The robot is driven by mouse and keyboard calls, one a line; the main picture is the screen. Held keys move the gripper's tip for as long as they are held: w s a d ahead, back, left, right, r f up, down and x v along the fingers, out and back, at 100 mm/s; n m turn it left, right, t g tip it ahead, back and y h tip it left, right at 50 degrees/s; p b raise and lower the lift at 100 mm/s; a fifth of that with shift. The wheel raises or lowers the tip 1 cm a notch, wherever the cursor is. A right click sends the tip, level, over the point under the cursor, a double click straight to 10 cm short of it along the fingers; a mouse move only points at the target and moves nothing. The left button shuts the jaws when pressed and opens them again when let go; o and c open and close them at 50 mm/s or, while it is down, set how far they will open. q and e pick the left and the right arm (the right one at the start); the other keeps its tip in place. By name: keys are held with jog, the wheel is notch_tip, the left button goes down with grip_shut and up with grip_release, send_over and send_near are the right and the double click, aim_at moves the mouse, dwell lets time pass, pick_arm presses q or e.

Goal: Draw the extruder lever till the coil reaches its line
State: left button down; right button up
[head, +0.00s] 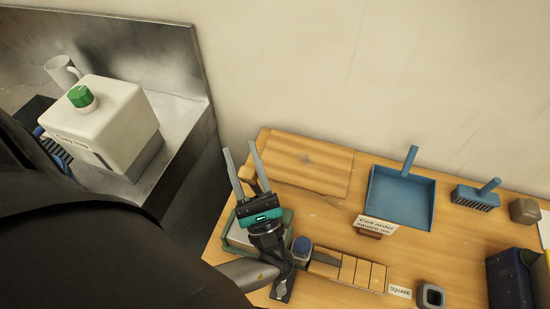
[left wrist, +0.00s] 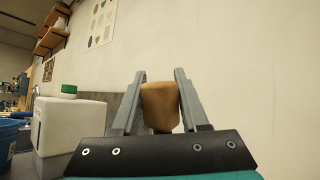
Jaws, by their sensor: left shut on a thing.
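My left gripper (head: 244,165), with a teal band, reaches over the left end of the wooden table. It is shut on a tan wooden knob, apparently the lever's handle; the knob shows between the fingers in the left wrist view (left wrist: 160,107). The rest of the lever and most of the extruder (head: 287,218) are hidden behind my gripper and arm. A blue-grey round nozzle (head: 302,247) shows just right of my wrist. A short dark strip, possibly the coil (head: 326,258), lies beyond it along a segmented wooden board (head: 362,273). I cannot make out the target line. My right gripper is not in view.
A "Coil order" sign (head: 375,226) stands behind the board. A "SQUARE" label (head: 400,291) and a grey square die (head: 431,295) are to its right. A blue dustpan (head: 402,198) and brush (head: 475,196) lie behind. A white box with a green cap (head: 112,118) stands left.

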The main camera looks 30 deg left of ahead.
aim_at(257, 188)
pick_arm(q)
jog(key=shift+c, duration=2.1)
grip_release()
jog(key=shift+f, duration=0.1)
jog(key=b+v, duration=0.3)
jog(key=v, duration=0.4)
jog(key=shift+b, duration=0.35)
